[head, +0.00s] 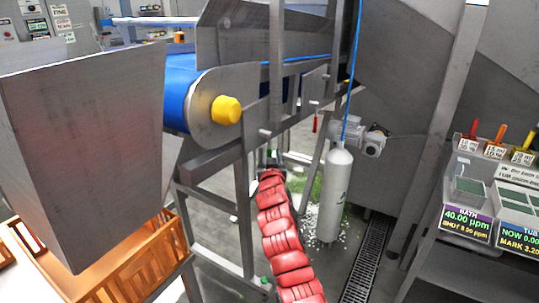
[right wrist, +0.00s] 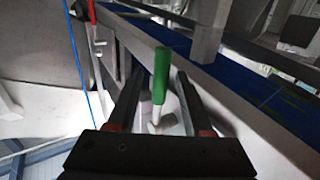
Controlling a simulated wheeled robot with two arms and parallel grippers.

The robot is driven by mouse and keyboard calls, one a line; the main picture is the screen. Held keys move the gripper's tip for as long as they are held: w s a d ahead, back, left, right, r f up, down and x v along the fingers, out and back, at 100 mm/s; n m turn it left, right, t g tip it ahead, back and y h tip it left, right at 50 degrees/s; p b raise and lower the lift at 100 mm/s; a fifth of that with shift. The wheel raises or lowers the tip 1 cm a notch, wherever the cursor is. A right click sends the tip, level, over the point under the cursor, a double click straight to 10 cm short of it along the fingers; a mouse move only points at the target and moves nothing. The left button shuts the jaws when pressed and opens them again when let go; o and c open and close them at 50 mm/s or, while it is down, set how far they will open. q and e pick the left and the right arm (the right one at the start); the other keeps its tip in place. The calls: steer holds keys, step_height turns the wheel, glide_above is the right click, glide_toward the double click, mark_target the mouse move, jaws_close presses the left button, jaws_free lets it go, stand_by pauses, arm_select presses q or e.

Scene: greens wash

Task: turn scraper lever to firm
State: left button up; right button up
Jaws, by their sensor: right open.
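A lever with a green handle (right wrist: 160,75) stands out from the grey conveyor frame in the right wrist view, between the two fingers of my right gripper (right wrist: 158,88). The fingers are apart, with a gap on each side of the handle. A second lever with a red handle (right wrist: 92,12) is further along the frame; it hangs down in the head view (head: 315,123). No label shows which one is the scraper lever. In the head view my right gripper (head: 270,157) is small and dark beside the frame leg, and the green handle cannot be made out. My left gripper is not in view.
The blue belt (head: 178,92) runs above, with a yellow cap (head: 227,110) on its roller end. A grey cylinder (head: 335,195) hangs on a blue cord to the right. A metal hopper (head: 85,140), wooden crate (head: 130,265) and display stand (head: 485,225) flank the area.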

jaws_close()
stand_by(0.3)
stand_by(1.2)
